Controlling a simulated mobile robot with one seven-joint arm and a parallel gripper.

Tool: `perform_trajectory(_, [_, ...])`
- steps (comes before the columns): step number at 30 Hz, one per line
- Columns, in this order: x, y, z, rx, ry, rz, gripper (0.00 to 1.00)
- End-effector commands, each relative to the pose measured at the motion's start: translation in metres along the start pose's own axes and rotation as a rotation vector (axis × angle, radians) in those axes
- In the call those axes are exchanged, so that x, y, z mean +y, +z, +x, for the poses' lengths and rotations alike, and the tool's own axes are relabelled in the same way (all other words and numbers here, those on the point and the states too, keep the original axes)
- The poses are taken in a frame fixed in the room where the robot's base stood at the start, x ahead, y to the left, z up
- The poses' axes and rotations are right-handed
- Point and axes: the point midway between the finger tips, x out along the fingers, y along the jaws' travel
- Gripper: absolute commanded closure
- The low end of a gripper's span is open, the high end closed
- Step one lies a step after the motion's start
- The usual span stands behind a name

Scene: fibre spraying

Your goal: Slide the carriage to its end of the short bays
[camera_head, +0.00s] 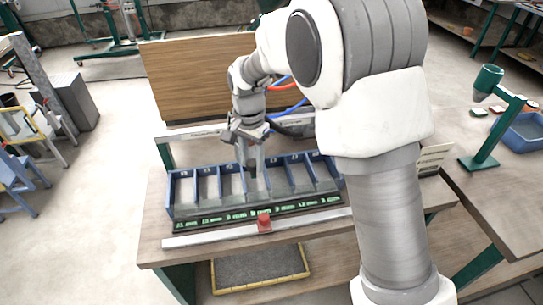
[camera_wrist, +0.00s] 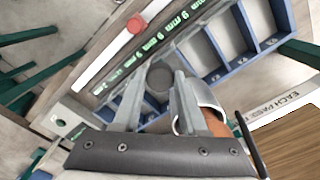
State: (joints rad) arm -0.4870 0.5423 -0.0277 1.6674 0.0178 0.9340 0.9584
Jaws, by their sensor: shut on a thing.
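A row of blue-walled bays (camera_head: 172,195) stands on the bench, with a dark strip of green labels (camera_head: 228,217) along its front. Some labels read "9 mm" in the wrist view (camera_wrist: 165,27); others are too small to read. My gripper (camera_head: 251,165) is low over the middle bays. Its fingers in the wrist view (camera_wrist: 152,92) are closed around a dark grey round-ended piece (camera_wrist: 160,75), which I take for the carriage. An orange part with a silver rim (camera_wrist: 212,120) sits beside the right finger. How the held piece joins its rail is hidden.
A pale front rail (camera_head: 210,237) carries a red knob (camera_head: 264,222). A lettered rail (camera_head: 190,132) runs behind the bays, below a wooden board (camera_head: 190,80). A green stand (camera_head: 490,130) and blue tray (camera_head: 525,130) are on the right bench. A yellow-edged mat (camera_head: 260,268) lies below.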

Motion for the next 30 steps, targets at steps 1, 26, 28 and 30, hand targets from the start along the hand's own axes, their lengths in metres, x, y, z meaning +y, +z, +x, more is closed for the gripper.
perform_trajectory(1, [-0.009, 0.007, -0.001, 0.003, -0.006, -0.005, 1.0])
perform_trajectory(26, [-0.044, 0.042, -0.002, 0.004, -0.004, 0.0, 0.42])
perform_trajectory(28, [-0.044, 0.043, -0.001, 0.003, -0.004, 0.0, 0.3])
perform_trajectory(30, [-0.044, 0.043, -0.001, 0.003, -0.003, 0.0, 0.28])
